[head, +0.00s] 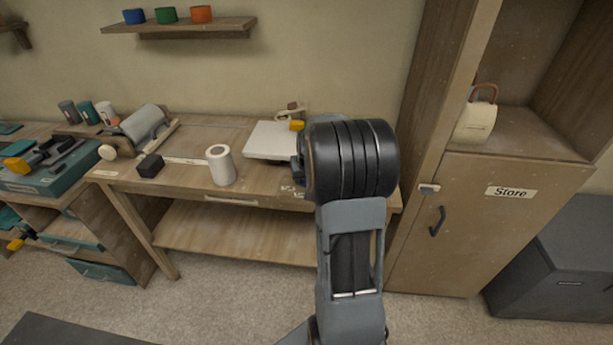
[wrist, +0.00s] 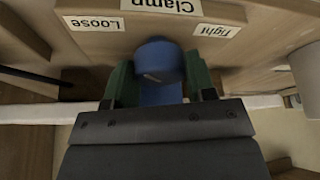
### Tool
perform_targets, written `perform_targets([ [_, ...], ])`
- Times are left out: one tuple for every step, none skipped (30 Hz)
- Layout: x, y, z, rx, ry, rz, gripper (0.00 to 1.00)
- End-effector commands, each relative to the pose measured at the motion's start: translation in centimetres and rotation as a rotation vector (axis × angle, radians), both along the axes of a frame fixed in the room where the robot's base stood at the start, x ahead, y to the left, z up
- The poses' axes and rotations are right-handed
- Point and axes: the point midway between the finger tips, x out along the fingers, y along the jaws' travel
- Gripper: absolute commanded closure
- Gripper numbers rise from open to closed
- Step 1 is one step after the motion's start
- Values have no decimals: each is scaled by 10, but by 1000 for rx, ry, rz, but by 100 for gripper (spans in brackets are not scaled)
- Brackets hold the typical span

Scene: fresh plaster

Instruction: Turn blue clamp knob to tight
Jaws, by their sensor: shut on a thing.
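The blue clamp knob (wrist: 158,60) is in the middle of the wrist view, on the front edge of a wooden bench (head: 232,198). My gripper (wrist: 160,82) is shut on the knob, with a green finger on either side of it. The labels show upside down in the wrist view: the Clamp label (wrist: 163,5) beyond the knob, the Loose label (wrist: 93,23) to the left and the Tight label (wrist: 215,31) to the right. A short pale mark shows on the knob, but I cannot tell which label it points to. My arm hides the knob in the head view.
On the bench stand a white cylinder (head: 220,166), a black block (head: 150,166), a grey roller (head: 145,122) and a white slab (head: 270,141). A wooden cabinet (head: 485,225) marked Store stands close to the right of my arm. Cups sit on a wall shelf (head: 180,28).

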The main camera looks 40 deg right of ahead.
Motion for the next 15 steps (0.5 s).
perform_targets([
  [0,0,0,-1,0,-22,73],
  [0,0,0,-1,-1,-39,73],
  [0,0,0,-1,0,-65,73],
  [0,0,0,-2,0,-87,73],
  [0,1,0,-2,0,-111,73],
  [1,1,-1,-1,-1,-144,73],
  [1,1,-1,-2,0,-170,73],
  [1,1,-2,-3,-1,-198,73],
  [1,1,-2,-3,-2,-235,73],
  [1,1,-3,-3,-2,-264,73],
  [1,1,-3,-3,-1,-292,73],
  [1,1,-4,-5,-2,-329,73],
  [1,1,-4,-4,-2,-358,73],
  [2,1,-4,-4,-4,-387,73],
  [2,1,-4,-4,-3,-425,73],
])
